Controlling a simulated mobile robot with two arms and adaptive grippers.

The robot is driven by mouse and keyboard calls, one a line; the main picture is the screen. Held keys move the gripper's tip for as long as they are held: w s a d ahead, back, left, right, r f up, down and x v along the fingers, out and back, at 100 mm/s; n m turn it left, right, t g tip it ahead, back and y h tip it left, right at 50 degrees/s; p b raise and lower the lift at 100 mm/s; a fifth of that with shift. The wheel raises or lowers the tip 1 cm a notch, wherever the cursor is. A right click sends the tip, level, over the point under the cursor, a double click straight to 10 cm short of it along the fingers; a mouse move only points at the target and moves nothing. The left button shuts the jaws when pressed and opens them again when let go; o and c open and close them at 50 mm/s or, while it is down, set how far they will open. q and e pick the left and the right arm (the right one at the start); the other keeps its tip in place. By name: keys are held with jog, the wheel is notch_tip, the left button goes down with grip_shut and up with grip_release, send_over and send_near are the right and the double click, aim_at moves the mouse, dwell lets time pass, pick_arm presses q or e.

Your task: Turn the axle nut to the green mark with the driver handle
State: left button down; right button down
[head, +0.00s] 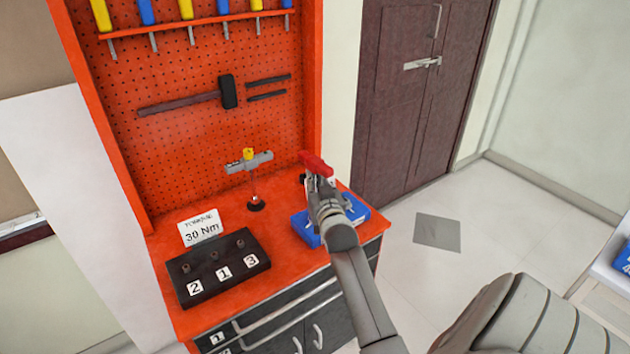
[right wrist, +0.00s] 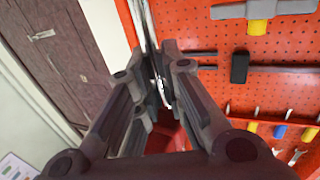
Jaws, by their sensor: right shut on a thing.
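My right gripper (head: 318,182) is over the right part of the bench. It is shut on a red piece (head: 316,163), which shows at its tip in the head view. In the right wrist view the red piece (right wrist: 172,136) is mostly hidden behind the gripper's fingers (right wrist: 160,88). I cannot tell which of these is the driver handle. I cannot make out the axle nut or a green mark. My left gripper is not in view.
The orange bench (head: 185,318) carries a black block (head: 215,262) numbered 2, 1, 3, a 30 Nm sign (head: 201,227) and a blue box (head: 303,230) below my right arm. Tools hang on the orange pegboard (head: 180,75) behind.

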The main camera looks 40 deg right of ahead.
aim_at(317, 173)
jog(key=shift+r+p, duration=1.75)
jog(key=shift+r, duration=0.3)
